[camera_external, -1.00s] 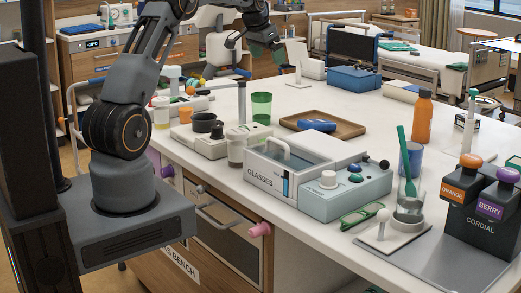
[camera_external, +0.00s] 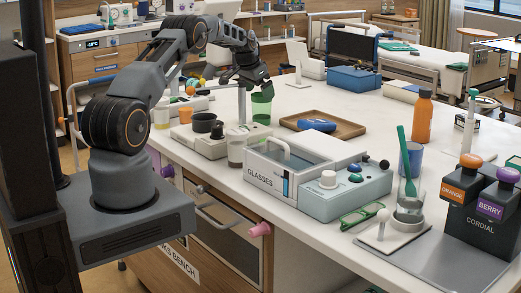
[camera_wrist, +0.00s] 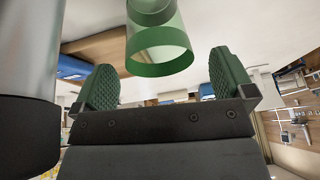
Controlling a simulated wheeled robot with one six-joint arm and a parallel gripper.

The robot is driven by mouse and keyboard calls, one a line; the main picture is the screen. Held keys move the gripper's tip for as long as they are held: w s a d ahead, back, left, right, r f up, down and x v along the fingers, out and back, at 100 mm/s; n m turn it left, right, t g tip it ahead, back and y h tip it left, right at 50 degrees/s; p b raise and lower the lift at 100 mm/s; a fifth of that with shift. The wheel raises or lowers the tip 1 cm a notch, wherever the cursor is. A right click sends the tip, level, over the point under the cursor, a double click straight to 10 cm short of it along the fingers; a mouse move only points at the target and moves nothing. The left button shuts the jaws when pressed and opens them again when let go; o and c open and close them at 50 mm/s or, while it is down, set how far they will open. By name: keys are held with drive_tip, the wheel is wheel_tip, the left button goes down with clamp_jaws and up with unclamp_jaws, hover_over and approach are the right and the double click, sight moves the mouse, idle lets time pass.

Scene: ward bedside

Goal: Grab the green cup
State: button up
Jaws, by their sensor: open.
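The green cup (camera_external: 261,108) is translucent and stands upright on the white bench top, behind the grey device with the black dish. In the wrist view the green cup (camera_wrist: 160,48) shows ahead of the jaws, near the top middle. My gripper (camera_external: 262,86) is just above the cup's rim in the external view and partly overlaps it. In the wrist view my gripper (camera_wrist: 162,80) has its two green padded fingers spread apart with nothing between them. I cannot tell whether a finger touches the cup.
A grey upright post (camera_external: 242,103) stands close to the cup's left. A brown tray (camera_external: 345,130) with a blue item lies to its right. Bench top behind the cup is fairly clear.

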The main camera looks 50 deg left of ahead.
sight(261, 101)
drive_tip(key=shift+s+p+x, duration=0.15)
drive_tip(key=shift+p+x, duration=0.1)
drive_tip(key=shift+x, duration=0.9)
drive_tip(key=shift+s+p+x, duration=0.15)
drive_tip(key=shift+p+x, duration=0.05)
drive_tip(key=shift+x, duration=0.95)
drive_tip(key=shift+f, duration=0.15)
drive_tip(key=c, duration=1)
